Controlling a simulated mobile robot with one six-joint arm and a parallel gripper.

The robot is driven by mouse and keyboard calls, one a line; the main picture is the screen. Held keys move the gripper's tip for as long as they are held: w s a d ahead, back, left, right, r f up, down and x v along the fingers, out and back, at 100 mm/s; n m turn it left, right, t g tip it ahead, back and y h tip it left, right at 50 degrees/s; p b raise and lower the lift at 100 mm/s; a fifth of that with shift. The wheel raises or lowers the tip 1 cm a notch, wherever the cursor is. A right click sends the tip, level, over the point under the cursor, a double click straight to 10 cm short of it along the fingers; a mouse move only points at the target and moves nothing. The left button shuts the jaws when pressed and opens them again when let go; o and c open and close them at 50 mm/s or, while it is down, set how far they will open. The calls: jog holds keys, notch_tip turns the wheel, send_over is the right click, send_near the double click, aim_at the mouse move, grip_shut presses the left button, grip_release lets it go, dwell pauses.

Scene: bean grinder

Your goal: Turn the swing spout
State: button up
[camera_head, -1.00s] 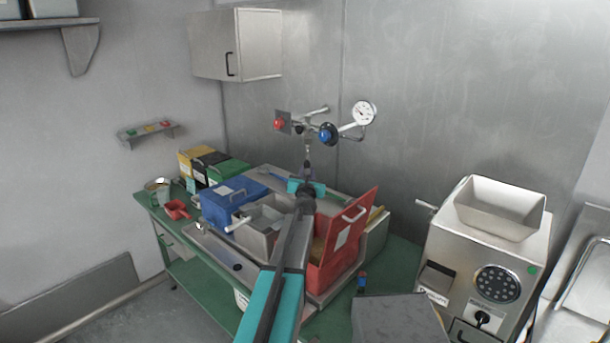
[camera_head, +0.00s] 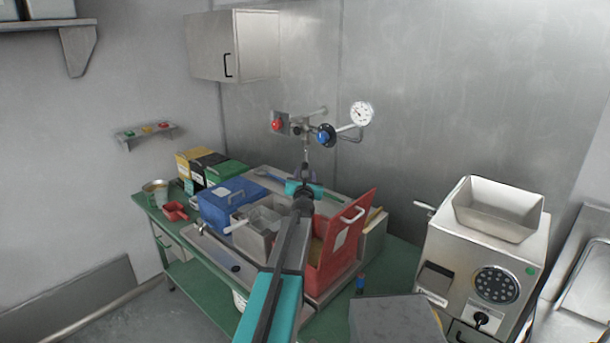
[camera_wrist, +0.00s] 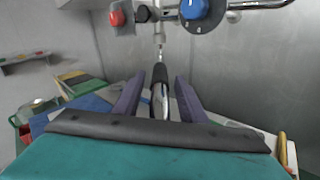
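Wall-mounted pipework with a red knob (camera_head: 277,125), a blue knob (camera_head: 326,135) and a round gauge (camera_head: 361,113) is above the bench. A thin spout with a black sleeve (camera_wrist: 160,75) and a chrome tube (camera_wrist: 160,102) hangs below the pipework in the wrist view. My gripper (camera_wrist: 159,80) is open, with one purple finger on each side of this spout. Gaps show between the fingers and the tube, so I see no grip. In the head view my gripper (camera_head: 304,173) is just below the pipework, and my arm hides the spout's lower end.
A blue box (camera_head: 228,203), a metal bin (camera_head: 256,228) and an upright red panel with a handle (camera_head: 343,235) crowd the bench below. A steel machine with a hopper (camera_head: 500,212) stands at right. Open wall lies beyond the gauge.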

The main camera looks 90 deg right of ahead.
jog(key=a+b, duration=0.1)
jog(key=a, duration=1.2)
jog(key=shift+w, duration=0.35)
